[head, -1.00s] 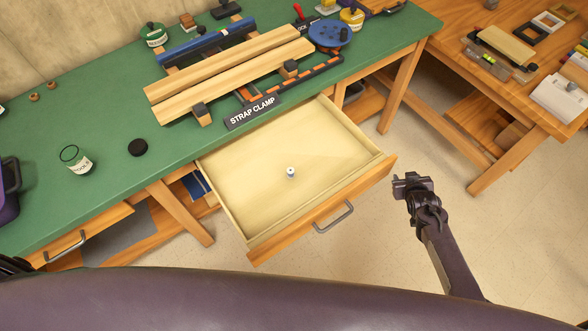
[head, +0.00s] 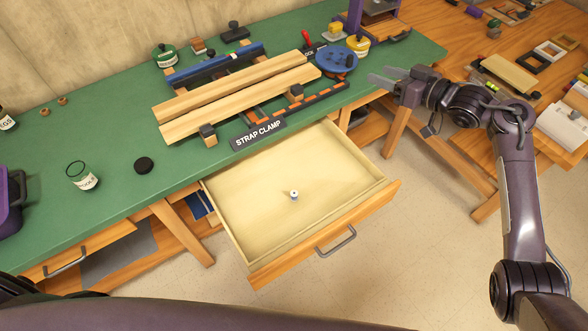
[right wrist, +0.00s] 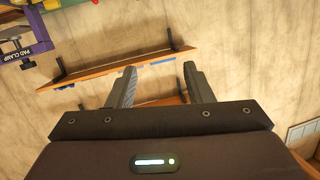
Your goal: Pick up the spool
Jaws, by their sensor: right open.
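The spool (head: 294,195) is small, pale and dark-centred. It stands in the open, otherwise empty drawer (head: 325,157) under the green bench. My right gripper (head: 382,80) is up at the bench's right end, above and to the right of the drawer, well apart from the spool. Its fingers point left and are parted with nothing between them. In the right wrist view the two fingers (right wrist: 158,87) are also apart and empty, facing a wall with a shelf; the spool is not in that view. My left gripper is not in view.
The green bench (head: 110,140) holds boards in a strap clamp (head: 240,95), a blue disc (head: 337,60), a glass jar (head: 82,176) and a black lid (head: 144,165). A wooden table (head: 470,70) stands at right. Floor right of the drawer is clear.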

